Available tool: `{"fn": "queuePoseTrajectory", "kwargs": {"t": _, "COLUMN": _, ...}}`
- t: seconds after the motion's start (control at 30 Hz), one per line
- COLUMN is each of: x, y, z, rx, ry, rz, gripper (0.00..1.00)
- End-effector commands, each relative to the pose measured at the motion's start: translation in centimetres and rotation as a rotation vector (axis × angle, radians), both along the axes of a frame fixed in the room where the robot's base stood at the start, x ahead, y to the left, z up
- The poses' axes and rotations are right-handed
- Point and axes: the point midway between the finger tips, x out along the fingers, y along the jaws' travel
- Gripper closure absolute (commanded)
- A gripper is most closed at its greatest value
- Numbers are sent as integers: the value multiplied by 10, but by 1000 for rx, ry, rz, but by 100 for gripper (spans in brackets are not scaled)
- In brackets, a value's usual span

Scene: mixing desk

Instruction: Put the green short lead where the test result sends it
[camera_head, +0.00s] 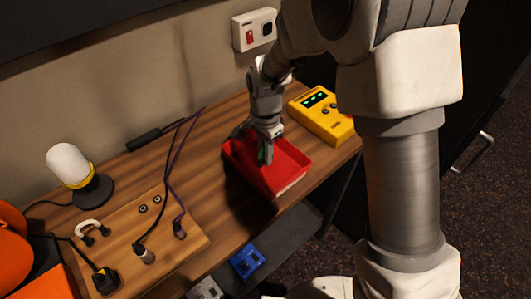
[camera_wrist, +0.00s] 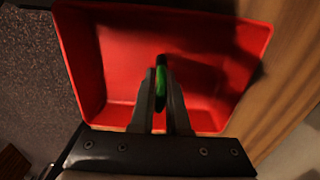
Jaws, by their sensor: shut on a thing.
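My gripper (camera_head: 266,152) reaches down into the red tray (camera_head: 285,183) on the wooden desk. It is shut on the green short lead (camera_head: 260,155). In the wrist view, the green lead (camera_wrist: 162,88) shows between the two fingers of my gripper (camera_wrist: 161,85), with a dark end pointing up the picture. The red tray (camera_wrist: 85,45) lies under it and its floor looks otherwise empty. I cannot tell whether the lead touches the tray floor. The yellow tester (camera_head: 322,113) stands behind and right of the tray, with green marks lit on its dark screen.
A wooden board (camera_head: 190,245) with sockets, dark cables and a white lead (camera_head: 90,228) lies at the left. A lamp (camera_head: 70,165) stands behind it. A blue object (camera_head: 246,260) sits on a lower shelf. A white wall box (camera_head: 254,30) has a red switch.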

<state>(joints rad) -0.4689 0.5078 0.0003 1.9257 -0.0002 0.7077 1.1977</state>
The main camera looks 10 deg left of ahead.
Motion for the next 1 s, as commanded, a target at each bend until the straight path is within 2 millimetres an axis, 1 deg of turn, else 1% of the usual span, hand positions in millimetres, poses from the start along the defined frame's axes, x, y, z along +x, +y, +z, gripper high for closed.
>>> {"fn": "queuePoseTrajectory", "kwargs": {"t": 0.03, "x": 0, "y": 0, "z": -3, "rx": 0, "ry": 0, "rz": 0, "gripper": 100}}
{"fn": "queuePoseTrajectory", "kwargs": {"t": 0.3, "x": 0, "y": 0, "z": -11, "rx": 0, "ry": 0, "rz": 1, "gripper": 100}}
{"fn": "queuePoseTrajectory", "kwargs": {"t": 0.33, "x": 0, "y": 0, "z": -10, "rx": 0, "ry": 0, "rz": 1, "gripper": 81}}
{"fn": "queuePoseTrajectory", "kwargs": {"t": 0.47, "x": 0, "y": 0, "z": -10, "rx": 0, "ry": 0, "rz": 0, "gripper": 58}}
{"fn": "queuePoseTrajectory", "kwargs": {"t": 0.5, "x": 0, "y": 0, "z": -10, "rx": -1, "ry": 1, "rz": 0, "gripper": 56}}
{"fn": "queuePoseTrajectory", "kwargs": {"t": 0.77, "x": 0, "y": 0, "z": -9, "rx": 0, "ry": 0, "rz": 0, "gripper": 56}}
{"fn": "queuePoseTrajectory", "kwargs": {"t": 0.87, "x": 0, "y": 0, "z": -2, "rx": 0, "ry": 0, "rz": 0, "gripper": 56}}
{"fn": "queuePoseTrajectory", "kwargs": {"t": 0.97, "x": 1, "y": 0, "z": 9, "rx": 2, "ry": -3, "rz": 0, "gripper": 56}}
{"fn": "queuePoseTrajectory", "kwargs": {"t": 1.0, "x": 1, "y": 0, "z": 17, "rx": 2, "ry": -4, "rz": 0, "gripper": 56}}
